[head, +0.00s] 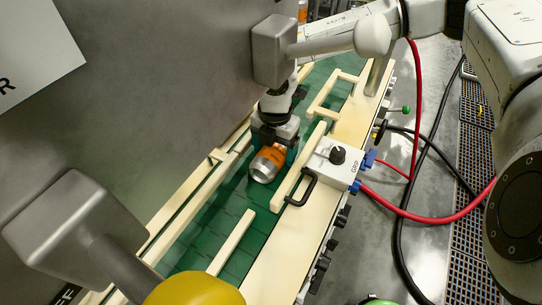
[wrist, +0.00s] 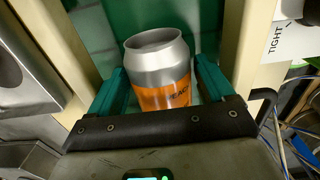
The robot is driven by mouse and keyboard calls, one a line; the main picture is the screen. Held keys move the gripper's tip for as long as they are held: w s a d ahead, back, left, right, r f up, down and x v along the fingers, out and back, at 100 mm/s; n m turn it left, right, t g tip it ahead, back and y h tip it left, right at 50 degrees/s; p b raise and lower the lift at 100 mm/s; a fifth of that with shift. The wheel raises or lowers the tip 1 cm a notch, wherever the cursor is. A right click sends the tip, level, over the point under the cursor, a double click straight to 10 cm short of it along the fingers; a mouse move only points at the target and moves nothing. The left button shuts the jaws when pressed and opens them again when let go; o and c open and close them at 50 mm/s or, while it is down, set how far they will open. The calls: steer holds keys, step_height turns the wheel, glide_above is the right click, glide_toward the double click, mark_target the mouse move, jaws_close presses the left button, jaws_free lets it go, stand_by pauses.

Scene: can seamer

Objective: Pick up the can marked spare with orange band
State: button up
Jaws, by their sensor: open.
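The silver can with an orange band (head: 267,162) is on the green belt in the head view. In the wrist view the can (wrist: 158,68) shows its open rim at the top and dark, partly readable lettering on the band. My gripper (head: 273,148) is at the can, with its teal fingers on either side of it. In the wrist view my gripper (wrist: 160,77) is open, the can between the fingers with a small gap at the right one. Contact on the left is unclear. I cannot tell whether the can stands fully upright.
Cream rails (head: 298,178) line the green belt (head: 208,225). A white box with a black knob (head: 335,160) and a black handle (head: 303,190) stand close on the right. Grey machine heads (head: 274,50) and a yellow dome (head: 195,290) are near the belt. Red hoses (head: 420,215) run right.

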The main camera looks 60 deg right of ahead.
steer(key=shift+c, duration=0.5)
steer(key=c, duration=0.7)
steer(key=shift+r, duration=0.1)
